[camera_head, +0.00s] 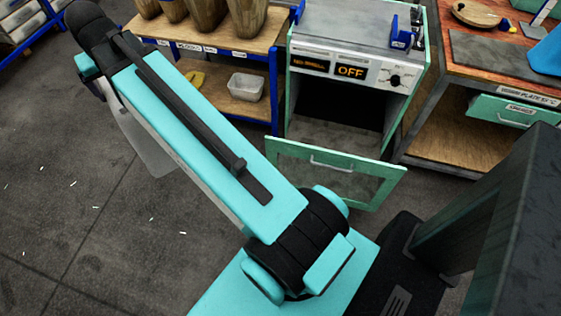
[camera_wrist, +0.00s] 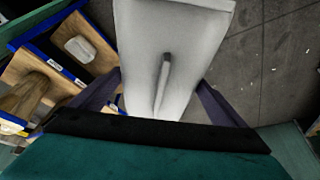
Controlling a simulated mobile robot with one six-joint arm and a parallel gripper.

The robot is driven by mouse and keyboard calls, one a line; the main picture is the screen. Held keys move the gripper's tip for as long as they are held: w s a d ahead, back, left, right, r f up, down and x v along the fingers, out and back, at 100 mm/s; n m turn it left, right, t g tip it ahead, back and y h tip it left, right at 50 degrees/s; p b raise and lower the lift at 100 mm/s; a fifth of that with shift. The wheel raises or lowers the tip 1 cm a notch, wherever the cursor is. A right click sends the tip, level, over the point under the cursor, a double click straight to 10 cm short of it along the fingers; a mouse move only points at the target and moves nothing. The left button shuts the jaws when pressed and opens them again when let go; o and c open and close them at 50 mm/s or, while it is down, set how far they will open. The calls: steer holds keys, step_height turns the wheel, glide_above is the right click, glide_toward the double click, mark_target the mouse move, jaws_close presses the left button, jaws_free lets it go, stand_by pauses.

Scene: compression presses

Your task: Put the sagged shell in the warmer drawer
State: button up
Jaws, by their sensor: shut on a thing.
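The shell (camera_wrist: 175,40) is a pale grey, long panel with a raised rib and a dark slot in its middle. My gripper (camera_wrist: 158,88) is shut on it, with one dark finger at each side in the wrist view. In the head view part of the shell (camera_head: 146,143) hangs below my wrist at upper left, over the floor; the arm hides the rest. The warmer (camera_head: 350,45) is a green-edged cabinet with a display reading OFF.
A wooden shelf unit (camera_head: 215,48) with blue posts, brown pots and a white tub (camera_head: 246,87) stands left of the warmer. A wooden bench (camera_head: 497,47) with a green drawer (camera_head: 515,109) stands right. Floor at left is open, with small pale scraps.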

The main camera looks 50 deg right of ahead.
steer(key=s+d+f+m+g+h+b, duration=0.15)
steer(key=s+d+f+m+b, duration=0.25)
steer(key=d+f+m+b, duration=0.55)
steer(key=s+d+f+m+g+h+b, duration=0.1)
steer(key=s+d+f+m+g+b, duration=0.3)
steer(key=d+f, duration=0.9)
steer(key=s+d+f+m+h+b, duration=0.1)
steer(key=s+d+f+m+b, duration=0.4)
steer(key=d+f+b, duration=0.65)
steer(key=s+d+f+m+g+y, duration=0.1)
steer(key=s+d+f+m, duration=0.2)
steer(key=s+d, duration=0.3)
steer(key=s+d+f+m+g+y, duration=0.1)
steer(key=s+d+f+m, duration=0.2)
steer(key=s, duration=0.9)
steer(key=s+d+f+m+g+y+b, duration=0.1)
steer(key=s+d+f+m, duration=0.3)
steer(key=s+d, duration=0.5)
step_height(320, 180, down, 2)
steer(key=shift+s+d, duration=0.3)
steer(key=shift+d, duration=0.5)
step_height(320, 180, down, 6)
steer(key=b, duration=0.1)
steer(key=shift+b, duration=0.3)
steer(key=shift+f, duration=0.15)
